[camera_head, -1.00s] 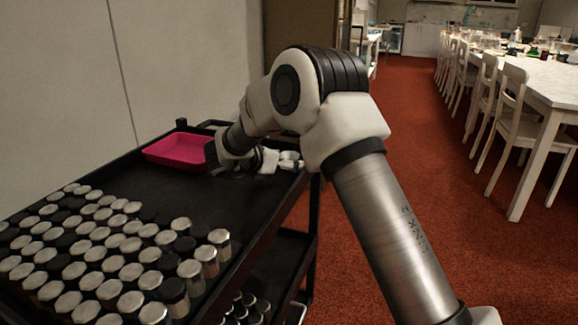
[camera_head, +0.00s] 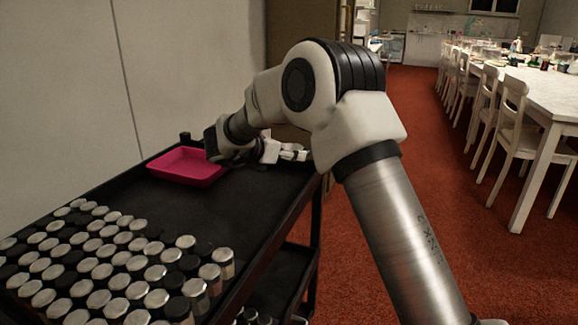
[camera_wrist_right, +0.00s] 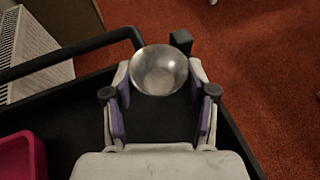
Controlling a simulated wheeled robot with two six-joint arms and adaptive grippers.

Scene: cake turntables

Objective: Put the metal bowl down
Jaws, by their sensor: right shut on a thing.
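The metal bowl (camera_wrist_right: 159,70) is a small round silver bowl, seen from above with its open side up in the right wrist view. My right gripper (camera_wrist_right: 160,84) is shut on it, with one finger at each side of the bowl. In the head view my right gripper (camera_head: 286,152) is at the far right end of the black cart (camera_head: 262,187), to the right of the pink tray. The bowl cannot be made out clearly there. How far it is above the cart top is hard to tell. My left gripper is not in view.
The pink tray (camera_head: 187,166) lies at the cart's far end. Several capped jars (camera_head: 105,265) fill the near part of the cart top. A raised black rail (camera_wrist_right: 75,50) edges the cart beyond the bowl. The middle of the cart top is bare.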

